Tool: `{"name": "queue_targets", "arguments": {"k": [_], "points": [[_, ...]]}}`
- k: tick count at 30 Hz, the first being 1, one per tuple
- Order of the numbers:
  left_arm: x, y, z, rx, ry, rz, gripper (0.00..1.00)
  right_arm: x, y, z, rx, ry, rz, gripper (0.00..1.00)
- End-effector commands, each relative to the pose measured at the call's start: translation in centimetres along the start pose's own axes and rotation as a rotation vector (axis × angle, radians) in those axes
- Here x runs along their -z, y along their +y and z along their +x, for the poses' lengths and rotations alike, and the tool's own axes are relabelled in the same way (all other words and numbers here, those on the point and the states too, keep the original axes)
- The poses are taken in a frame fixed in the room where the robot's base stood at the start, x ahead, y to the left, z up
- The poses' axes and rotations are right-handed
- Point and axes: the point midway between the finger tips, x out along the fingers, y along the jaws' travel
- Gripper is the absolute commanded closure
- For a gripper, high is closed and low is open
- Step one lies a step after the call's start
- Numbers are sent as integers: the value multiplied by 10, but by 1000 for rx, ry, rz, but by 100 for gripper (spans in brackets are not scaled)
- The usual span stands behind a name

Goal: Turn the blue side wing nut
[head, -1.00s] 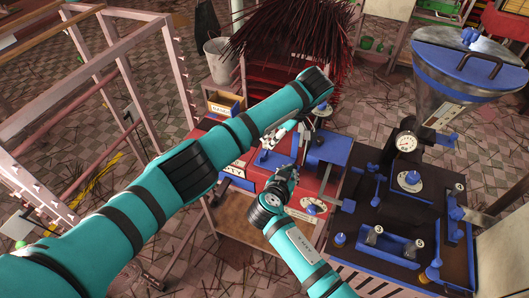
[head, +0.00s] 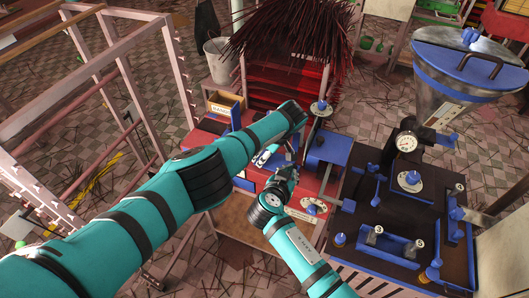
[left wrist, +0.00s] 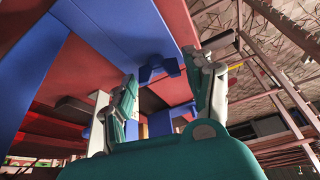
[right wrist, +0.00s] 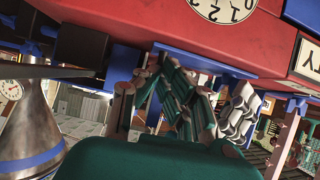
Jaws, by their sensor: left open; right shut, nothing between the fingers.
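A blue piece shaped like a wing nut (left wrist: 158,68) shows in the left wrist view, just beyond and between the fingertips of my left gripper (left wrist: 165,85). The fingers stand apart on either side of its line, and I see no clear contact. In the head view my left gripper (head: 263,158) hangs over the red machine (head: 328,178), partly covered by my left arm, and I cannot make out the wing nut there. My right gripper (head: 286,172) is beside it, at the red machine. In the right wrist view its fingers (right wrist: 175,95) are together and empty.
A dark-topped machine with blue parts (head: 392,190) and a metal hopper (head: 462,75) stands at right. A bundle of dark sticks (head: 285,35) is behind. A small wooden box (head: 225,106) sits at the back left. A pink rack frame (head: 165,80) stands at left.

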Motion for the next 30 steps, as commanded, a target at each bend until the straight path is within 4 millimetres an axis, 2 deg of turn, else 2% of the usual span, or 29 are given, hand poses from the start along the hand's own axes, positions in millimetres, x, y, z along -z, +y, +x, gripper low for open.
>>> {"name": "queue_targets", "arguments": {"k": [7,17,30], "points": [[0,0,0,0,0,0,46,0,1,1,-2,-1,-1,100],[0,0,1,2,0,0,89,0,1,1,-2,-1,-1,100],[-3,-2,3,-36,-8,104,88,0,1,1,-2,-1,-1,100]]}}
